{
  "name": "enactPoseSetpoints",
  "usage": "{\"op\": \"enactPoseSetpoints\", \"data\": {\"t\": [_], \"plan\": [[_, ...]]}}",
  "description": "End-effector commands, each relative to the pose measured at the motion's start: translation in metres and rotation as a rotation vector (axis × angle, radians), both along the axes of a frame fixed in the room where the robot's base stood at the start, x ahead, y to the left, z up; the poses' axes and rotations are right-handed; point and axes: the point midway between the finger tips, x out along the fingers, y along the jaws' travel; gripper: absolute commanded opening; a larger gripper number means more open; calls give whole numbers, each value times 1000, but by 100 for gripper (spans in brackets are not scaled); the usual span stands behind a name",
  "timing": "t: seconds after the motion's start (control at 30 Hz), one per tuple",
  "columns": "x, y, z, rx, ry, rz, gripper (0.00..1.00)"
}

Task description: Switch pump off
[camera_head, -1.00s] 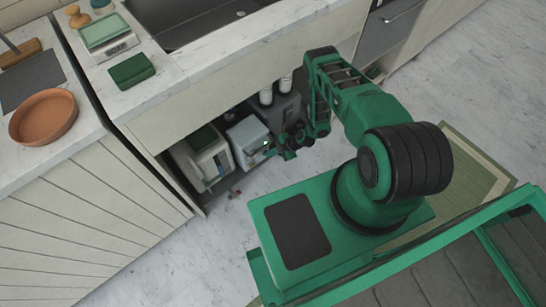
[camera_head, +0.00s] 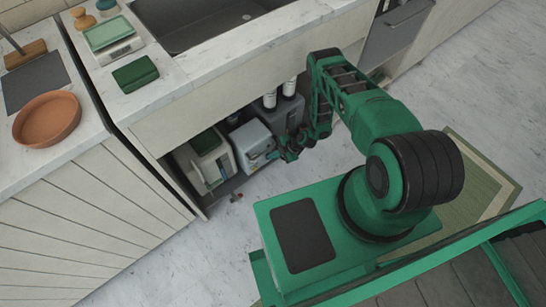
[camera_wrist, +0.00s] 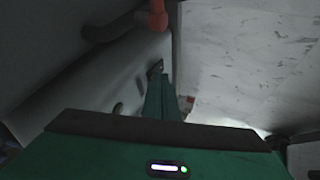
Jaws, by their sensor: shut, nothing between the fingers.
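The pump (camera_head: 249,138) is a pale grey box inside the open cabinet under the sink. It fills the left of the wrist view as a pale panel (camera_wrist: 85,90). A small dark part, perhaps its switch (camera_wrist: 156,67), shows on the panel at my fingertips. My gripper (camera_head: 272,155) is shut and empty, its tips at the front of the pump. In the wrist view the closed fingers (camera_wrist: 158,82) reach the panel near the dark part. I cannot tell whether they touch it, and the fingers partly hide it. The switch position is not clear.
A cream container (camera_head: 205,160) stands left of the pump. A dark grey unit (camera_head: 288,114) with white cylinders stands right of it. A red fitting (camera_wrist: 157,18) on a hose shows beyond my fingers. A small reddish object (camera_head: 236,197) lies at the cabinet front. The floor in front is clear.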

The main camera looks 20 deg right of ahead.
Motion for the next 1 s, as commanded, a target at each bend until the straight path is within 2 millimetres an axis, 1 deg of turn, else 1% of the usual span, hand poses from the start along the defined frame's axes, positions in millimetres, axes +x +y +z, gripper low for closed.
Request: {"op": "enactPoseSetpoints", "data": {"t": [0.33,0.73,0.87,1.0], "plan": [[1,0,14,0,-1,0,0],[-1,0,14,0,-1,1,0],[-9,-2,15,0,3,2,0],[-25,-9,18,-1,4,5,0]]}}
